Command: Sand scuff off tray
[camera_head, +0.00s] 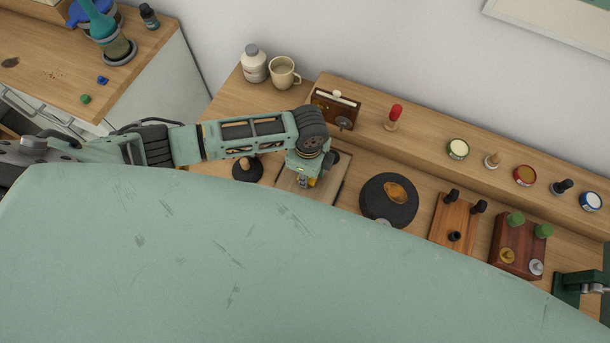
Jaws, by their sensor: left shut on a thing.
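A shallow wooden tray (341,176) lies on the bench near the middle, partly hidden by my left gripper and by my own green body in front. My left gripper (303,182) points down over the tray's left part. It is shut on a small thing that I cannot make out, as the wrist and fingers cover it. I cannot tell whether that thing touches the tray. No scuff can be made out on the part of the tray that shows. My right gripper is not in view.
A black round disc with a brown piece (374,205) lies right of the tray. A dark knobbed disc (240,174) lies left of it. Wooden blocks with knobs (517,258) stand right.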

